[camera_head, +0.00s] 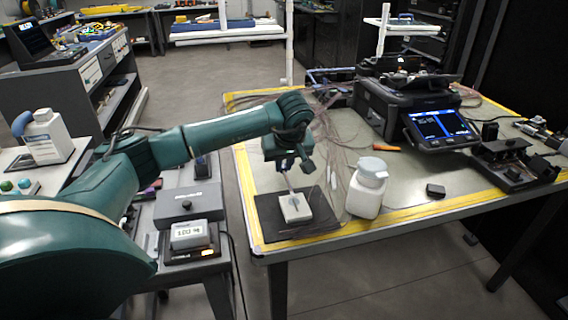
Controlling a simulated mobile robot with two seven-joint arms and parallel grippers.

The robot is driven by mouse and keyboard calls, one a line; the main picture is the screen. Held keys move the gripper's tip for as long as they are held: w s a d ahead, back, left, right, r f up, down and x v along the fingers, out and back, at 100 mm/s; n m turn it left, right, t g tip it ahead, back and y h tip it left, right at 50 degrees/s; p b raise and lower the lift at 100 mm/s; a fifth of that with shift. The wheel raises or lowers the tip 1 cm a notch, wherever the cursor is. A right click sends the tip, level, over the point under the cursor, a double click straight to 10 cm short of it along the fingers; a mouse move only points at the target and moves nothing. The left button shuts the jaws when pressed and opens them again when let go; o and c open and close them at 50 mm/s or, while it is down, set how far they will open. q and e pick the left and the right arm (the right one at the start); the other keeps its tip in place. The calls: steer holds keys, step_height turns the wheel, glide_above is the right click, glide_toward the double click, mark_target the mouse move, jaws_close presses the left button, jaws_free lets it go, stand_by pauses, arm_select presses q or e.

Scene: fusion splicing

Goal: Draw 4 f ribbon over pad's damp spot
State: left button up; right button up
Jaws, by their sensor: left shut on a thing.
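My left gripper (288,170) hangs over the dark mat (268,222) at the table's near left corner, pointing down. It is shut on a thin ribbon (290,185) that reaches down towards the pad. The ribbon is too small to count its fibres. The white pad (295,212) lies on the mat just below my fingers, with a small greyish-blue spot (294,200) on its top. I cannot tell whether the ribbon touches the spot. My right gripper is not in view.
A white bottle (366,190) stands just right of the mat. A splicer with a lit screen (440,127) sits behind it, with a dark device (515,163) at the right. Loose thin fibres spread behind my gripper.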

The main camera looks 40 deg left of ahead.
arm_select(q)
steer(key=shift+r+p, duration=1.5)
steer(key=shift+r, duration=0.6)
